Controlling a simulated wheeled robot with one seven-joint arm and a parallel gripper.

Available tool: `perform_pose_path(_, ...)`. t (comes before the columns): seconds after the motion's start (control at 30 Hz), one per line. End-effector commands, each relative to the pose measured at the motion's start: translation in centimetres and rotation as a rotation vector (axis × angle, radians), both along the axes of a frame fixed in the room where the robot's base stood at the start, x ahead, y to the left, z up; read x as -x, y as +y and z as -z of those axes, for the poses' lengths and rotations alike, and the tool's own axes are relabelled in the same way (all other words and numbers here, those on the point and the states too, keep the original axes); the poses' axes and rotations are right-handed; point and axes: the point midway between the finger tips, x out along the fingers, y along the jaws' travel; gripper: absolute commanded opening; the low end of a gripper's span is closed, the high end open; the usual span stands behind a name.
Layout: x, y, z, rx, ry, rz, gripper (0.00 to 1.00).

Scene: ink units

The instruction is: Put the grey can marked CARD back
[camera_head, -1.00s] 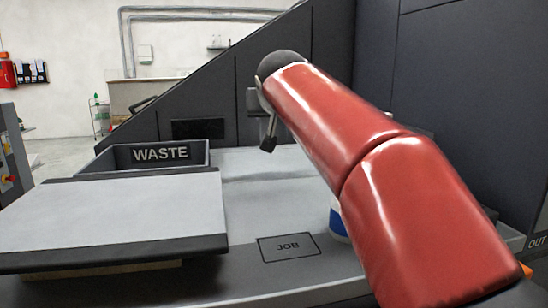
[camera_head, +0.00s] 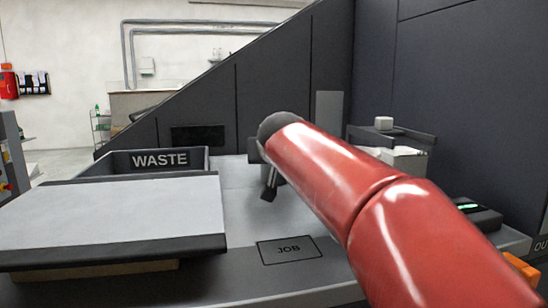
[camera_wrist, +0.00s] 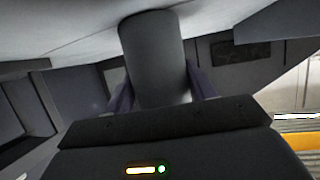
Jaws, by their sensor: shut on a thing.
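In the wrist view a plain dark grey can (camera_wrist: 155,55) stands between the two fingers of my gripper (camera_wrist: 160,88), which is shut on it. No marking shows on the side facing the camera, so I cannot read CARD. In the head view my gripper (camera_head: 268,188) shows only in part, beyond the end of my red arm. It is above the light worktop (camera_head: 235,215), behind the JOB outline (camera_head: 288,250).
A dark bin marked WASTE (camera_head: 160,160) stands at the left behind a raised pale board (camera_head: 110,220). At the right are a dark tray with white contents (camera_head: 405,158), a small device with a green display (camera_head: 478,214) and an orange item (camera_head: 523,268). The worktop around JOB is clear.

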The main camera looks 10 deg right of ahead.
Motion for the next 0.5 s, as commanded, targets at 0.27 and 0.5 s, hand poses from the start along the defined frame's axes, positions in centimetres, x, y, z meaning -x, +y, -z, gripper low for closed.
perform_pose_path(0.27, -0.01, 0.00, 0.12, 0.000, 0.001, 0.000, 0.77)
perform_pose_path(0.5, -0.02, 0.01, -0.09, 0.000, 0.001, 0.000, 0.77)
